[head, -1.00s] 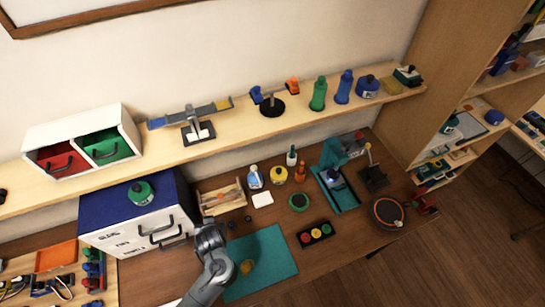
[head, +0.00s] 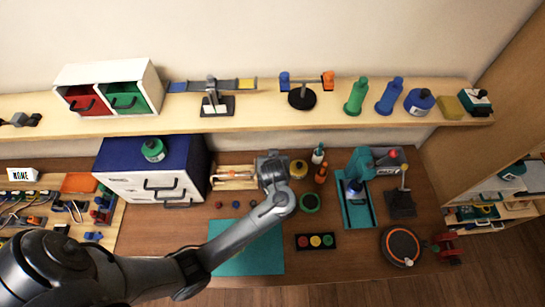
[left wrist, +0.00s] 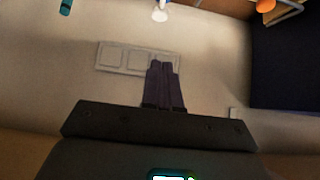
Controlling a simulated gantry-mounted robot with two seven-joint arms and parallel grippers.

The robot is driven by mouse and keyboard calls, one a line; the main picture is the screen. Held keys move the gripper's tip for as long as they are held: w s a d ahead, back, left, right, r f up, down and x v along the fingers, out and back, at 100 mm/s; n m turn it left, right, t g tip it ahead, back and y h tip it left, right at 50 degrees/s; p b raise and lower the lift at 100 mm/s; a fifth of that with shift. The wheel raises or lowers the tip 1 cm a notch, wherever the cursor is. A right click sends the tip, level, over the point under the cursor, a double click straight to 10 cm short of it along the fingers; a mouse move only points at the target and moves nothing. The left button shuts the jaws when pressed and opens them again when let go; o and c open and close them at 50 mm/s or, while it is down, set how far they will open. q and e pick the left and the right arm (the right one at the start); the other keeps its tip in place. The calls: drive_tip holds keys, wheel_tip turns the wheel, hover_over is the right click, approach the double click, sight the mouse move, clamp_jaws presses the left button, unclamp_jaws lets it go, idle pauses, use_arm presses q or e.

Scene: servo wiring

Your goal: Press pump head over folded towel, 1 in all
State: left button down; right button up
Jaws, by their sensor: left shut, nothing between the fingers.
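My left gripper (head: 271,160) is above the back of the desk, its arm reaching in from the lower left. In the left wrist view its dark fingers (left wrist: 161,84) are shut together, with nothing between them. A small white-topped piece (left wrist: 160,14), probably the pump head of the blue-and-white bottle, shows at that view's top edge, apart from the fingers. In the head view my left gripper and wrist hide that bottle and the white folded towel. My right gripper is not in view.
A yellow jar (head: 298,169), an orange bottle (head: 321,174) and a green round tin (head: 309,202) stand close right of my gripper. A drawer cabinet (head: 150,170) and a wooden tray (head: 232,184) are left. The shelf (head: 260,118) runs behind. A teal mat (head: 262,262) lies in front.

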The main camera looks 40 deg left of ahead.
use_arm(q)
drive_tip(key=shift+s+d+f+b+x, duration=0.25)
drive_tip(key=shift+f+x, duration=0.1)
drive_tip(key=shift+x, duration=1.8)
drive_tip(key=shift+s+d+f+b+x, duration=0.15)
drive_tip(key=shift+s+d+f+x, duration=0.15)
drive_tip(key=shift+x, duration=1.8)
drive_tip(key=shift+s+d+f+b+x, duration=0.2)
drive_tip(key=shift+f+x, duration=0.2)
drive_tip(key=shift+x, duration=1.75)
